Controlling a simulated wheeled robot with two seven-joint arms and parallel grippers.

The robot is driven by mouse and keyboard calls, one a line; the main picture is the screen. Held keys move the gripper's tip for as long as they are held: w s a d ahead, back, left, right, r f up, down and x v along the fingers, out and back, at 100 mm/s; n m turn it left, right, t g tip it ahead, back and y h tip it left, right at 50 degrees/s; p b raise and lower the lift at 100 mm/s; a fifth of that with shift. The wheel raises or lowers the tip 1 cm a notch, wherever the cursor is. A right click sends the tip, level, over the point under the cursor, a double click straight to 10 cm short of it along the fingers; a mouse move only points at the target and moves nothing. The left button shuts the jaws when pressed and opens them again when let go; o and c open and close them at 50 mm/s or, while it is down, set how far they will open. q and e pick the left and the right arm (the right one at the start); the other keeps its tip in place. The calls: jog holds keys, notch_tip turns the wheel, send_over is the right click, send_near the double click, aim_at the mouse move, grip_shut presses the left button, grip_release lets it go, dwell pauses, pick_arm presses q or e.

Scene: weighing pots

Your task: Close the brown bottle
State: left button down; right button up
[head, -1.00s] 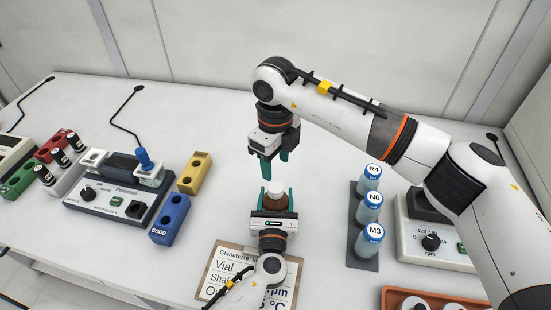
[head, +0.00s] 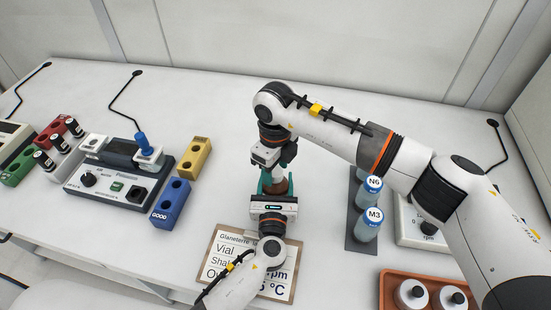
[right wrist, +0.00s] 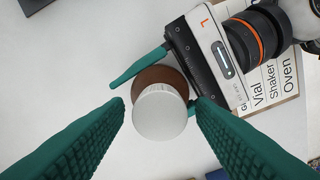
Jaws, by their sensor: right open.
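The brown bottle (head: 278,187) is upright in front of me, with a white cap (right wrist: 160,112) on top; I cannot tell how tightly the cap sits. My left gripper (head: 275,192) comes from the near side and is shut on the bottle; one of its green fingers also shows beside the bottle in the right wrist view. My right gripper (right wrist: 158,108) points down from above. It is open, with a finger at each side of the cap. In the head view, my right gripper hides the cap and most of the bottle.
A printed sign (head: 225,250) lies under my left arm. To the right are a dark rack with labelled bottles (head: 367,225) and an orange tray (head: 390,292). To the left are a blue block (head: 171,205), a yellow block (head: 195,160) and a grey instrument (head: 110,193).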

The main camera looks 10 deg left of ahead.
jog(key=c, duration=1)
jog(key=m, duration=0.5)
jog(key=o, duration=1.2)
jog(key=shift+c, duration=0.2)
notch_tip(320, 180, up, 12)
